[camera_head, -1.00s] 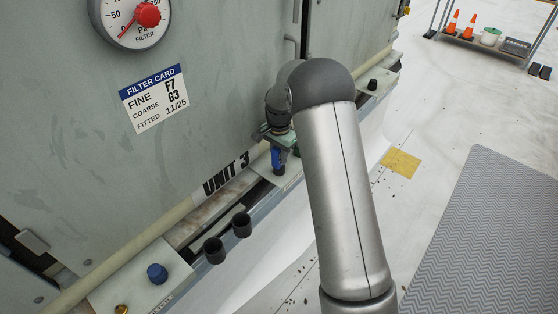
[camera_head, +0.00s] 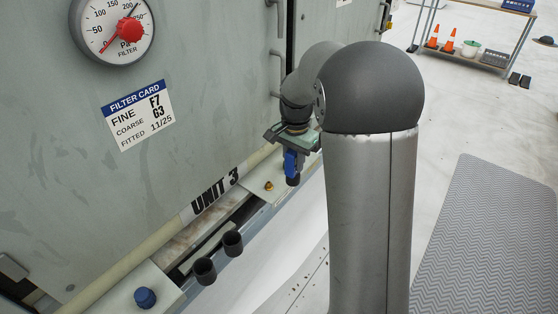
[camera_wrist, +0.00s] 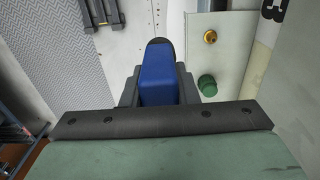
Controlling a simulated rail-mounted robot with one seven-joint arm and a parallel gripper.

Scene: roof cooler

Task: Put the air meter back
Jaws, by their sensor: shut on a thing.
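My gripper (camera_head: 290,149) is shut on a blue thing with a dark end, which I take to be the air meter (camera_head: 291,163). It hangs upright below the fingers, clear of the plate on the unit's ledge. In the wrist view the blue air meter (camera_wrist: 157,75) sits between the dark fingers of my gripper (camera_wrist: 158,88). Two dark open cups (camera_head: 219,257) are fixed along the ledge, left of and nearer than my gripper.
The ledge carries a blue cap (camera_head: 145,298) and a brass fitting (camera_head: 268,186). A green cap (camera_wrist: 207,85) shows in the wrist view. The grey unit wall has a gauge (camera_head: 115,30) and a filter card (camera_head: 139,116). A grey mat (camera_head: 490,235) lies right; a rack (camera_head: 475,50) stands behind.

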